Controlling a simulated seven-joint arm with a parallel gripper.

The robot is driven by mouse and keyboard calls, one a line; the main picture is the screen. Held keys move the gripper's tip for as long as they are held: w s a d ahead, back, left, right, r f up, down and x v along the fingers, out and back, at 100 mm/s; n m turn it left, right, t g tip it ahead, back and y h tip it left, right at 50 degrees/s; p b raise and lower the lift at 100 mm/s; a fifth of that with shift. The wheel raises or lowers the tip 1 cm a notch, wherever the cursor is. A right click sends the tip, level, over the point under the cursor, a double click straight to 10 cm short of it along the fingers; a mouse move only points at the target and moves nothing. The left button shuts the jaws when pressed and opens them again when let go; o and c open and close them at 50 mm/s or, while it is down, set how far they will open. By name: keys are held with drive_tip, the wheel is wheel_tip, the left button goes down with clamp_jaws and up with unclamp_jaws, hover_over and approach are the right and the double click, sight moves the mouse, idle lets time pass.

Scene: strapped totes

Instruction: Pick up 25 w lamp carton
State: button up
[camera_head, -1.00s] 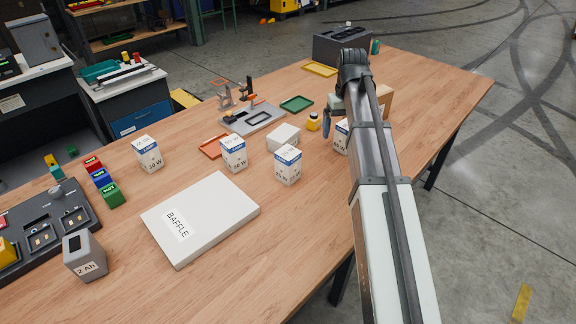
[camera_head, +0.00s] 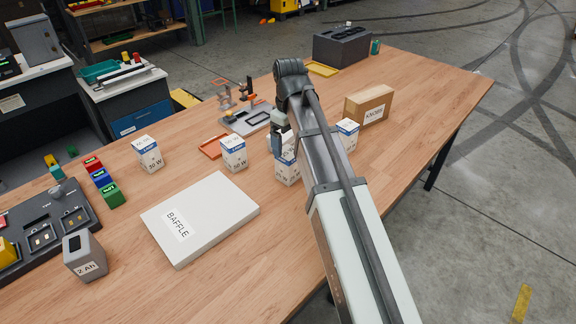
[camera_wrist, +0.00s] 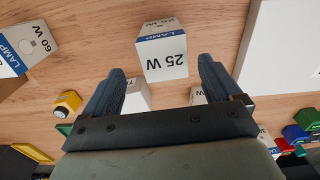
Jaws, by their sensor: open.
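The 25 W lamp carton (camera_wrist: 162,52) is a white box with a blue band, and it stands on the wooden table. In the wrist view it is ahead of my gripper (camera_wrist: 161,70), roughly centred between the two fingertips. The fingers are apart and nothing is held between them. In the head view the same carton (camera_head: 287,174) shows just left of my arm, with its upper part partly covered. My gripper is mostly hidden behind my wrist there.
A 60 W carton (camera_head: 347,133) stands right of my arm, beside the KNOBS box (camera_head: 369,104). A 50 W carton (camera_head: 233,154) and another lamp carton (camera_head: 149,154) stand to the left. The flat BAFFLE box (camera_head: 200,218) lies in front. The table's right front is clear.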

sight(289, 151)
drive_tip(key=shift+f, duration=1.65)
drive_tip(key=f, duration=0.4)
drive_tip(key=shift+s+a, duration=0.15)
drive_tip(key=shift+s, duration=0.15)
drive_tip(key=shift+f, duration=0.6)
drive_tip(key=shift+c, duration=0.3)
drive_tip(key=c, duration=1)
drive_tip(key=shift+r, duration=0.15)
